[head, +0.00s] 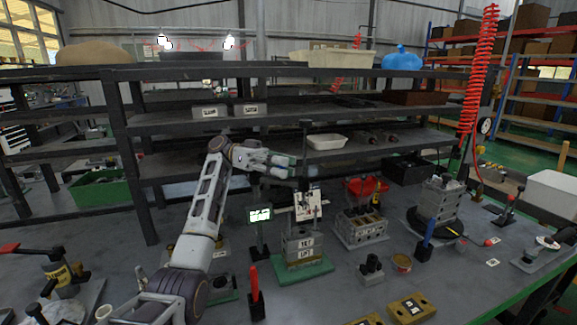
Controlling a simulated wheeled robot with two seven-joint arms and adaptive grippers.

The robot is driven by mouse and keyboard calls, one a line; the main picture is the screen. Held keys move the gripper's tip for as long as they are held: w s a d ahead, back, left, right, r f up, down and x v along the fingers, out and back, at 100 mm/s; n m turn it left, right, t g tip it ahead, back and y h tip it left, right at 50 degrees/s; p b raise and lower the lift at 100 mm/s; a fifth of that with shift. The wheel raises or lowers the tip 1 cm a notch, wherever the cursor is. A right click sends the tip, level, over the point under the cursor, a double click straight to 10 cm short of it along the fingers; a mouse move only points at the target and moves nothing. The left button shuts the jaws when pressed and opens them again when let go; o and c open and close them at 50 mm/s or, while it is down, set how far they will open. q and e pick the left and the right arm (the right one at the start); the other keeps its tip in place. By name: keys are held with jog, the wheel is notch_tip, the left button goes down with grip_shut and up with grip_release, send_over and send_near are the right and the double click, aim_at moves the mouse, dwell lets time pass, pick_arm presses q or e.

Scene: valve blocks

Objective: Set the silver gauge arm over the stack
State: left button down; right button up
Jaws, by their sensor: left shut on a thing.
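My left gripper (280,163) is up in front of the shelf, near the middle of the head view. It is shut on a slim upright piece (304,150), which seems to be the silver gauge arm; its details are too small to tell. The piece is above the stack. The stack (300,245) is a grey metal block with white labels on a green plate (302,271). A white printed card (307,205) shows above the block, below the held piece. I cannot tell whether the held piece touches anything. My right gripper is out of view.
A small lit display (259,214) on a black stand is left of the stack. A valve block with red parts (362,222) and a silver block on a black round base (437,208) stand to the right. A red-handled tool (256,295) stands in front.

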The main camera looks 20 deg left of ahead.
pick_arm(q)
jog(key=shift+s+f+g, duration=0.1)
jog(key=shift+g, duration=0.2)
jog(key=c, duration=1.3)
grip_release()
jog(key=shift+a, duration=0.2)
jog(key=shift+v, duration=3.65)
jog(key=shift+d, duration=0.1)
